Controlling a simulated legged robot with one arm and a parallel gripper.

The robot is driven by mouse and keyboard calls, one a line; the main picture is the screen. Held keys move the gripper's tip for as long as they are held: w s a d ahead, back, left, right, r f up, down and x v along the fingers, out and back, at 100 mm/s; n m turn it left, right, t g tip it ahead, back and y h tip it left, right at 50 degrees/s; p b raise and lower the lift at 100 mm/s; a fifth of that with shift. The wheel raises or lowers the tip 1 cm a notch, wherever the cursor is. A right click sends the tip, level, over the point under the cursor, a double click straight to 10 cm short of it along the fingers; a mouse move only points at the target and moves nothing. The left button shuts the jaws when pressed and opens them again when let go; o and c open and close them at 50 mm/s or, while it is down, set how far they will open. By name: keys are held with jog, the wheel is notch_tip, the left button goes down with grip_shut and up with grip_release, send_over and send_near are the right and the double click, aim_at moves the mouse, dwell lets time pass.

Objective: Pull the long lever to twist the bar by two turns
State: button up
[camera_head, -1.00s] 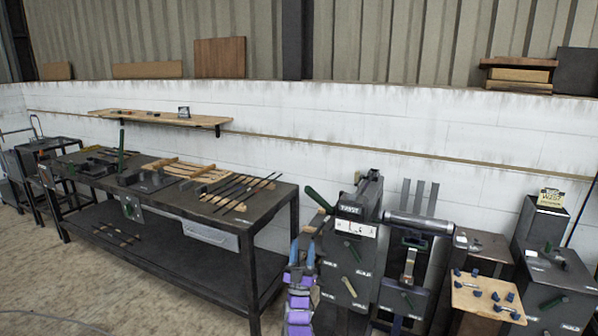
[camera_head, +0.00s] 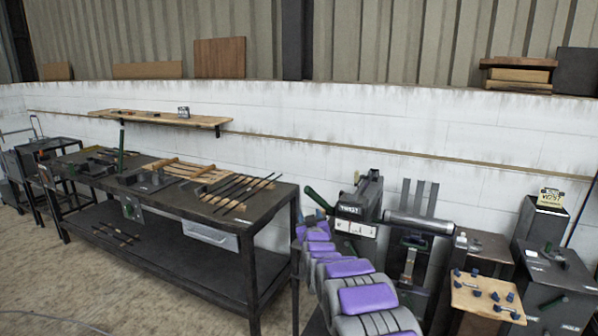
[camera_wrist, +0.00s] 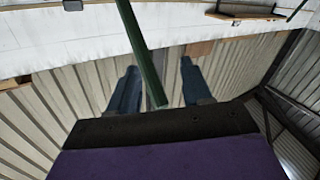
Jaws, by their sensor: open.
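The dark machine labelled TWIST (camera_head: 349,209) stands right of the long table in the head view. A green lever (camera_head: 322,199) slants up to the left from it. In the wrist view, a long green lever (camera_wrist: 140,50) runs down from the top edge. My gripper (camera_wrist: 158,73) is open, with its two blue fingers spread on either side of the lever's lower end. I cannot tell whether either finger touches it. In the head view my purple and grey arm covers the machine's lower front, and the fingers are not clear. I cannot make out the bar to be twisted.
The long dark table (camera_head: 240,222) with rods on it stands left of my arm. A machine with a grey roller (camera_head: 420,223) stands close on the right. A wooden board with blue knobs (camera_head: 488,296) is further right. The concrete floor at left is open.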

jog(key=s+d+f+m+g, duration=0.1)
jog(key=s+d+g, duration=0.2)
jog(key=s, duration=2)
jog(key=s+d+f+m+g, duration=0.1)
jog(key=s+d+g, duration=0.3)
jog(key=s+g, duration=0.6)
jog(key=s+d+f+m+g+h, duration=0.1)
jog(key=s+d+f+g, duration=0.2)
jog(key=s, duration=3.4)
jog(key=g, duration=0.3)
jog(key=shift+s+d+f+g, duration=0.2)
jog(key=shift+d+f+g, duration=0.05)
jog(key=shift+g, duration=0.15)
